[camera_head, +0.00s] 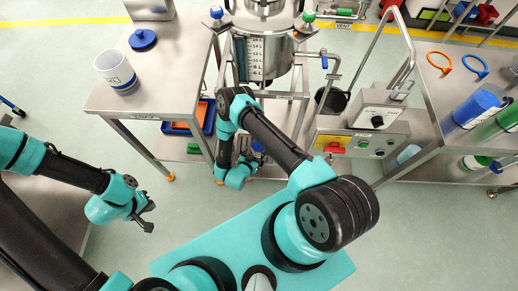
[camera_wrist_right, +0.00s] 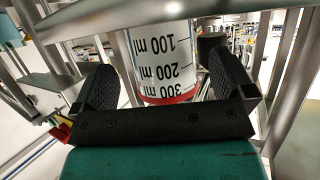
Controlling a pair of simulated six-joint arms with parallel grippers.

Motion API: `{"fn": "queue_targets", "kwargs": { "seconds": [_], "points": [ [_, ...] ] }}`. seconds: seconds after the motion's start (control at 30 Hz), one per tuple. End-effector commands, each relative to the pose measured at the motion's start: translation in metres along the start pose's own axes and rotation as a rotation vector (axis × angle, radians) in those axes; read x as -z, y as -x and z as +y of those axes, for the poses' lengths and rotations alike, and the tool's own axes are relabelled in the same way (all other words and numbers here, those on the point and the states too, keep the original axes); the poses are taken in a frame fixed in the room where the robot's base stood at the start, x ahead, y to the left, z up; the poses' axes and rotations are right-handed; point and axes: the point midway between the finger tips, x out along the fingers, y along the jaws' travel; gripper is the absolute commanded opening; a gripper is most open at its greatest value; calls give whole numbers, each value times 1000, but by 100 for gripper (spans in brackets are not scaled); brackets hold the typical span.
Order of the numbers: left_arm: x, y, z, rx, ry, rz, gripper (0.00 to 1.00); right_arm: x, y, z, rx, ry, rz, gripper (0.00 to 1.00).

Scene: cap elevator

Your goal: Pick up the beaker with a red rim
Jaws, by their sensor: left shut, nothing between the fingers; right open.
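A clear beaker with a red rim (camera_wrist_right: 168,98) shows in the right wrist view, with black volume marks that appear upside down in the picture. My right gripper (camera_wrist_right: 164,72) is open, with one finger on each side of the beaker in that view. I cannot tell whether either finger touches it. In the head view my right gripper (camera_head: 256,162) is low by the steel frame under the tank, and I cannot make out the red-rimmed beaker there. My left gripper (camera_head: 146,212) is shut and empty over the floor at the left.
A steel table (camera_head: 165,85) at the upper left holds a white container (camera_head: 117,72) and a blue lid (camera_head: 142,40). A steel tank (camera_head: 279,55) stands in a frame behind my right arm. A control box (camera_head: 376,112) and bench (camera_head: 445,95) stand to the right. Floor at lower right is clear.

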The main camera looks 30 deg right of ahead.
Motion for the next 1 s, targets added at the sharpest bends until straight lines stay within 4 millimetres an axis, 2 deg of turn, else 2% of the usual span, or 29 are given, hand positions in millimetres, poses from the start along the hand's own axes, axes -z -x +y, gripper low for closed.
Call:
{"fn": "queue_targets", "kwargs": {
  "seconds": [0.1, 0.27, 0.77, 1.0],
  "points": [
    [0, 0, 0, 0, 0, 0, 0, 4, -18, 0, -4, -2, 1, 100],
    [0, 0, 0, 0, 0, 0, 0, 3, -34, -1, -2, -1, 0, 100],
    [0, 0, 0, 0, 0, 0, 0, 3, -36, -1, 0, 0, 0, 100],
    [0, 0, 0, 0, 0, 0, 0, 3, -36, -1, 0, 0, 0, 79]
  ]
}}
